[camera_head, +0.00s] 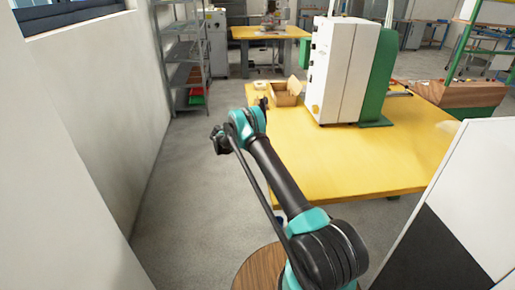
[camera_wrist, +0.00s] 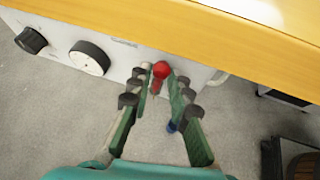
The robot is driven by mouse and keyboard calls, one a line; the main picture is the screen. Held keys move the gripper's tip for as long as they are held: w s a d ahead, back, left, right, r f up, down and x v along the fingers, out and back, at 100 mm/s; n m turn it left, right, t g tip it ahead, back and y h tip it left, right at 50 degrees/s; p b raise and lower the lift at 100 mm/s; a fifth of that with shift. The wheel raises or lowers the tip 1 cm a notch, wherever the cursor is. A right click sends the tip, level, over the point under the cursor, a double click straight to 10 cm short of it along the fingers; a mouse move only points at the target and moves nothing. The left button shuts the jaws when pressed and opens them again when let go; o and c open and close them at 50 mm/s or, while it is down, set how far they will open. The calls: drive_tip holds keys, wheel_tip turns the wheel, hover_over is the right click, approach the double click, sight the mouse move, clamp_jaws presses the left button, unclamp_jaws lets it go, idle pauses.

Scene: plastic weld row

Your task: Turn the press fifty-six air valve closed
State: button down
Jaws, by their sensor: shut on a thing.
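In the wrist view, a red valve handle (camera_wrist: 161,70) with a rounded end sticks out from the white panel (camera_wrist: 114,60) under the table edge. My gripper (camera_wrist: 159,76) has its fingertips on either side of the handle and is shut on it. The valve's body and its mount are mostly hidden behind the handle and fingers. In the head view my arm reaches forward along the left side of the yellow table; the valve cannot be made out there.
A round dial (camera_wrist: 89,58) and a black knob (camera_wrist: 31,40) sit on the panel left of the valve. The yellow table (camera_head: 340,165) carries a white and green machine (camera_head: 335,70) and a cardboard box (camera_head: 285,97). The wall (camera_head: 100,110) and shelf (camera_head: 184,75) flank the open floor at left.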

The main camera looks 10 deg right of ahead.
drive_tip(key=shift+w+g, duration=0.25)
drive_tip(key=shift+g, duration=0.15)
drive_tip(key=shift+n, duration=0.3)
drive_tip(key=c, duration=1.6)
unclamp_jaws()
drive_tip(key=shift+a+r, duration=0.1)
drive_tip(key=shift+a, duration=0.05)
drive_tip(key=v, duration=1.1)
drive_tip(key=shift+s+a+r, duration=0.1)
drive_tip(key=shift+a+r, duration=0.15)
